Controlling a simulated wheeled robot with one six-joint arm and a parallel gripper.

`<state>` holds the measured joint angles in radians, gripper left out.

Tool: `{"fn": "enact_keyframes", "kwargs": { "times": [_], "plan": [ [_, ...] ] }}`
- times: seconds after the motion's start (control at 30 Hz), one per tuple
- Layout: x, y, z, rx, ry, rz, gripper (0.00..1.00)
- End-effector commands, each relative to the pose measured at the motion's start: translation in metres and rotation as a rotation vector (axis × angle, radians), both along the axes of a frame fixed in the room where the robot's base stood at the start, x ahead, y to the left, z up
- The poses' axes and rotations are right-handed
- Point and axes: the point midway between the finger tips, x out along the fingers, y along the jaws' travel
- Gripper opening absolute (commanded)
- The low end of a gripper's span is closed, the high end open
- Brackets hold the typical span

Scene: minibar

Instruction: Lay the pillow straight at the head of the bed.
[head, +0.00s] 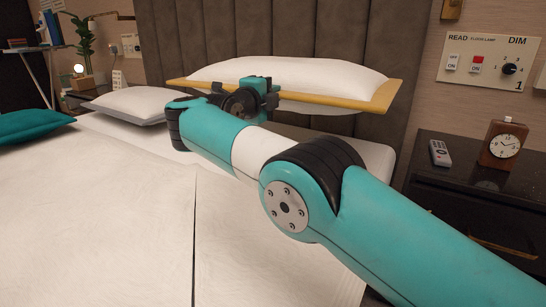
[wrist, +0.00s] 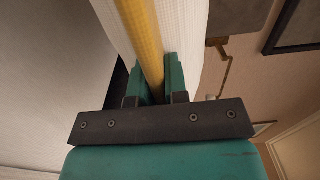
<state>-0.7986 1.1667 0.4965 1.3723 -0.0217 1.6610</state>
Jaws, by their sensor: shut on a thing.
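A white pillow (head: 300,74) with a yellow border is at the head of the bed (head: 110,200), on the right side, in front of the headboard. It lies roughly flat, its long side about along the headboard. My gripper (head: 262,90) is shut on the yellow border at the pillow's near edge. In the wrist view the border (wrist: 146,40) runs between the two teal fingers of my gripper (wrist: 158,78). The pillow's white underside shows below the border, and it looks raised above the mattress. My arm hides part of the area beneath it.
A white pillow with a grey edge (head: 135,104) lies at the left of the bed's head, and a teal pillow (head: 30,125) lies farther left. The padded headboard (head: 220,30) stands close behind. A dark nightstand (head: 460,180) at right holds a remote (head: 439,153) and a clock (head: 503,145).

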Motion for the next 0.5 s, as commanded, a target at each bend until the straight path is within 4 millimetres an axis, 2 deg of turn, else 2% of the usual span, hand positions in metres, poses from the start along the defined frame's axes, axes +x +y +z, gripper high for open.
{"fn": "enact_keyframes", "kwargs": {
  "times": [0.03, 0.2, 0.33, 0.5],
  "plan": [
    [0.000, 0.000, -0.023, -0.002, -0.002, 0.000, 0.00],
    [0.000, -0.002, -0.064, -0.001, -0.004, -0.002, 0.00],
    [0.001, -0.003, -0.086, 0.000, -0.004, -0.004, 0.00],
    [0.001, -0.004, -0.096, 0.001, -0.006, -0.005, 0.00]
  ]
}}
